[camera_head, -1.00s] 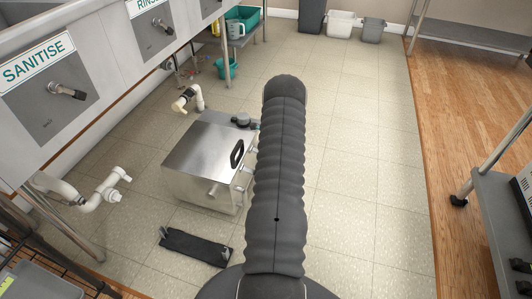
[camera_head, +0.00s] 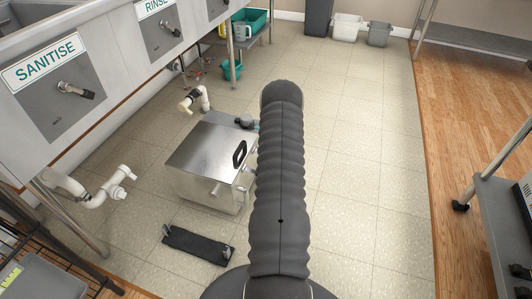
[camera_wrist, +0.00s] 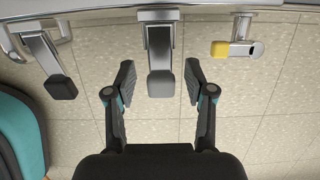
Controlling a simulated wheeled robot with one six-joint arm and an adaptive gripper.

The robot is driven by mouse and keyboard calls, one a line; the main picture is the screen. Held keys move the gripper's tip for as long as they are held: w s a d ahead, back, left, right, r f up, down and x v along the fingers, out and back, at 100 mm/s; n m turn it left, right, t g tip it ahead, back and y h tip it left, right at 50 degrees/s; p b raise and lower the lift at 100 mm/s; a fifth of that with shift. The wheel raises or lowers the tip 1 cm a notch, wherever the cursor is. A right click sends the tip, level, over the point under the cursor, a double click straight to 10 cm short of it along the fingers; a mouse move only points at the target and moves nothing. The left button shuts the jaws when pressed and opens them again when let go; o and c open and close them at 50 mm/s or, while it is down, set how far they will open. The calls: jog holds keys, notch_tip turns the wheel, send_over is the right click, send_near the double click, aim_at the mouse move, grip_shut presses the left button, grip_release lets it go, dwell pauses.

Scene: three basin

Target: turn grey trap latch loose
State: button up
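The steel trap box (camera_head: 205,160) stands on the floor in the head view, with a black handle on its lid. My arm hides part of its right side and my gripper there. In the wrist view, the grey-tipped latch (camera_wrist: 160,78) hangs in the middle from the trap's edge. A black-tipped latch (camera_wrist: 60,87) is on its left and a yellow-tipped latch (camera_wrist: 222,49) on its right. My gripper (camera_wrist: 160,84) is open, with one finger on each side of the grey tip. Gaps show between the fingers and the tip.
White drain pipes (camera_head: 105,188) and a sink front (camera_head: 65,80) are left of the trap. A black plate (camera_head: 198,244) lies on the floor in front of it. A metal shelf unit (camera_head: 495,220) stands at the right. The tiled floor between is clear.

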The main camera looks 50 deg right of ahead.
jog(key=shift+s+d, duration=0.15)
jog(key=shift+s, duration=0.05)
jog(key=shift+r, duration=0.15)
jog(key=v, duration=1.1)
jog(key=shift+r, duration=0.25)
